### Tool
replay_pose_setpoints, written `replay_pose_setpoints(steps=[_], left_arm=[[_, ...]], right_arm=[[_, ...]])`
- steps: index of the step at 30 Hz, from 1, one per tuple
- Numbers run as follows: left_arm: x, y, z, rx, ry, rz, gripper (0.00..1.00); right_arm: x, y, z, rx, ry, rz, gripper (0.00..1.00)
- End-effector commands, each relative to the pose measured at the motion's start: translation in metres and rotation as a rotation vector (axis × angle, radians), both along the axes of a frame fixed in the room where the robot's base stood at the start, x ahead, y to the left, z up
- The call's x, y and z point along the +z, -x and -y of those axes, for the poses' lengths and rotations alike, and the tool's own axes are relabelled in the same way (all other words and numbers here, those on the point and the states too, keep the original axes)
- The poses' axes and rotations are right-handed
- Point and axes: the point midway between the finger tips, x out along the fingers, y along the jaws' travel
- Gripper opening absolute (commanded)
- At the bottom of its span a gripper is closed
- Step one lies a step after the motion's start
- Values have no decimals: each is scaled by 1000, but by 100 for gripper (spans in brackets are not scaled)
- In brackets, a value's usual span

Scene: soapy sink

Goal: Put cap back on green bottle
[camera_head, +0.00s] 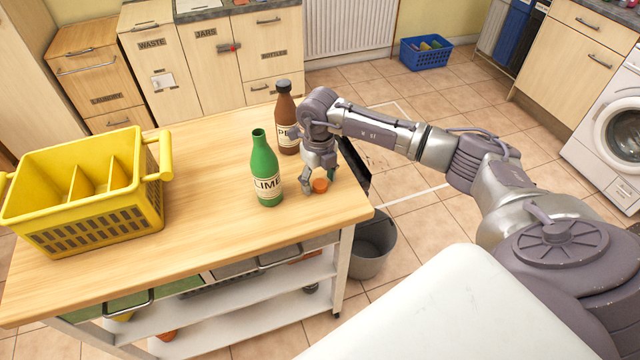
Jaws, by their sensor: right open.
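The green bottle (266,170), labelled LIME, stands upright on the wooden table with no cap on its neck. An orange cap (320,186) lies on the table to the right of the green bottle, near the table's right edge. My right gripper (318,186) points down over the orange cap, its fingers open on either side of it. I cannot tell whether a finger touches the cap. My left gripper is not in view.
A brown bottle (287,125) with a dark cap stands behind the green bottle, close to my right gripper. A yellow divided crate (95,226) takes up the table's left side. A grey bucket (372,254) stands on the floor right of the table. The table's front middle is clear.

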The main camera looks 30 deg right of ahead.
Motion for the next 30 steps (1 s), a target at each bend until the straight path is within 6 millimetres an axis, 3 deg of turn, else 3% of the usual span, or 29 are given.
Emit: replay_pose_setpoints(steps=[1,8,20,25,29,30], left_arm=[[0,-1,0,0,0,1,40],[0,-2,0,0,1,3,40],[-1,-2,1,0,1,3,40],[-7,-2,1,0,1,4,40],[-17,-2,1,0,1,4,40],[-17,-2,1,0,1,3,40]], right_arm=[[0,0,0,0,0,0,61],[0,0,0,0,0,0,24],[3,-1,0,-1,0,1,23],[18,-1,0,0,1,4,23],[43,-2,1,1,3,7,23],[45,10,-1,3,3,1,23]])
